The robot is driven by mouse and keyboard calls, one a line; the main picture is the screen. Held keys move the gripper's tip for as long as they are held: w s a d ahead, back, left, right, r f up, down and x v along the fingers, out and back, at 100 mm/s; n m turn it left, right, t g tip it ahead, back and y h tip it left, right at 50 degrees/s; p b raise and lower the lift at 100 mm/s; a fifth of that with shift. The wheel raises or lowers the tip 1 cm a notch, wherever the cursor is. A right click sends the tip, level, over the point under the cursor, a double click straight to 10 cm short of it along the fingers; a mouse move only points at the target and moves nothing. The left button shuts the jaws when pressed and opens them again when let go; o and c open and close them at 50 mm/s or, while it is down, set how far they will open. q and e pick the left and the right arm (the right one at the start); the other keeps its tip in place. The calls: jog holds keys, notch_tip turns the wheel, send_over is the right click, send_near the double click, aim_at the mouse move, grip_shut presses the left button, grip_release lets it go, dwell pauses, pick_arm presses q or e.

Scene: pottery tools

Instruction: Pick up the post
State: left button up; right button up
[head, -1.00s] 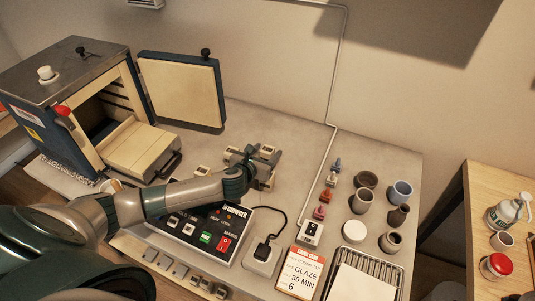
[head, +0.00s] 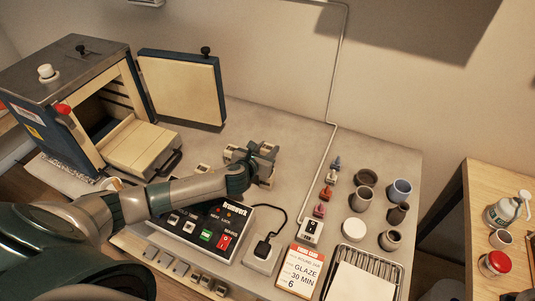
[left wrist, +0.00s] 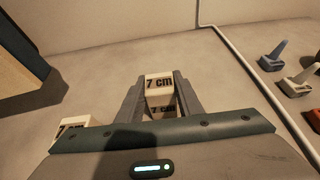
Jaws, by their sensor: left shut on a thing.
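The post (left wrist: 159,82) is a cream block marked "7 cm" on its end and side. In the left wrist view it stands between the two dark fingers of my left gripper (left wrist: 160,98), which is shut on it. In the head view my left gripper (head: 262,150) is over the work table behind the control box, and its hand hides most of the post. Another cream block (left wrist: 72,126) with lettering shows at the lower left of the wrist view, partly covered by the gripper body. My right gripper is in neither view.
A kiln (head: 70,85) with its door (head: 180,90) open stands at left. The control box (head: 205,230) is in front of the gripper. Several cups (head: 400,190), small coloured tools (head: 322,209) and a wire rack (head: 372,256) are at right. The table (head: 300,140) behind the gripper is clear.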

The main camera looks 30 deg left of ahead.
aim_at(268, 148)
pick_arm(q)
jog(key=shift+r, duration=0.15)
jog(key=shift+w+r, duration=0.1)
jog(key=shift+r, duration=0.4)
jog(key=r, duration=0.1)
jog(key=r+b, duration=0.1)
jog(key=r, duration=0.1)
jog(key=shift+s+d, duration=0.15)
jog(key=shift+s, duration=0.1)
jog(key=s+d+r+b, duration=0.3)
jog(key=s+d+r, duration=0.3)
jog(key=s, duration=0.3)
jog(key=shift+s+r, duration=0.25)
jog(key=shift+r, duration=0.15)
